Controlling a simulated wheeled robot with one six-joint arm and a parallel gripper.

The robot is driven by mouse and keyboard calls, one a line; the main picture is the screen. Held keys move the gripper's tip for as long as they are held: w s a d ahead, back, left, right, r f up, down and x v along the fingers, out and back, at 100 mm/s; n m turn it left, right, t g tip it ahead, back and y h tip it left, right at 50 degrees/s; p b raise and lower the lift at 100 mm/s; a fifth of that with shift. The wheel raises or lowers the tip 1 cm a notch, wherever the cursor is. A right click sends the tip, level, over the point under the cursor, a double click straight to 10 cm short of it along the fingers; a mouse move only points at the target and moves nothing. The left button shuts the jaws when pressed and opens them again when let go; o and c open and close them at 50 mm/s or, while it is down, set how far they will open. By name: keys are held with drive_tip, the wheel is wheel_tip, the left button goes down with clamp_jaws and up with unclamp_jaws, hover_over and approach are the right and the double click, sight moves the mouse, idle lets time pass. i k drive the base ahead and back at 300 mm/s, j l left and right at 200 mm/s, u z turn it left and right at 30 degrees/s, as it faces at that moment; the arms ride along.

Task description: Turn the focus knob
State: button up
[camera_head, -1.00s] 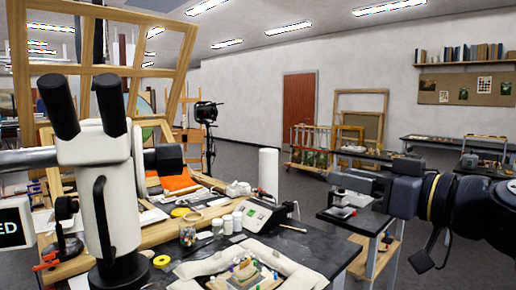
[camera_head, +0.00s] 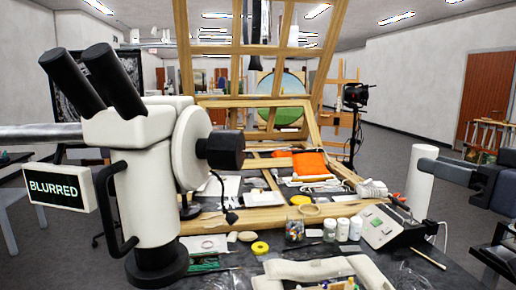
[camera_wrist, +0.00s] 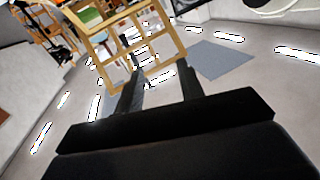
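A white microscope (camera_head: 150,190) with two black eyepieces stands at the left of the head view. A large black knob (camera_head: 222,150), which looks like the focus knob, sticks out from the round white housing on its right side. A small sign (camera_head: 59,188) left of the microscope reads "BLURRED". My gripper (camera_head: 428,166) is at the right of the head view, well away from the knob and touching nothing that I can see. In the wrist view its two fingers (camera_wrist: 161,88) stand apart with nothing between them.
Jars (camera_head: 343,230), a grey device with a green screen (camera_head: 380,226), a white cylinder (camera_head: 418,182) and a white cushion (camera_head: 325,272) crowd the bench right of the microscope. A wooden easel frame (camera_head: 250,101) stands behind. Open space shows above the bench between knob and gripper.

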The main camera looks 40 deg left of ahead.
sight(224, 150)
drive_tip(key=i+u, duration=0.2)
drive_tip(key=u, duration=0.25)
drive_tip(key=i+l+u, duration=0.2)
drive_tip(key=u, duration=0.2)
drive_tip(key=i+l+u, duration=0.15)
drive_tip(key=u, duration=0.3)
drive_tip(key=i+l+u, duration=0.1)
drive_tip(key=l+u, duration=0.2)
drive_tip(key=u, duration=0.15)
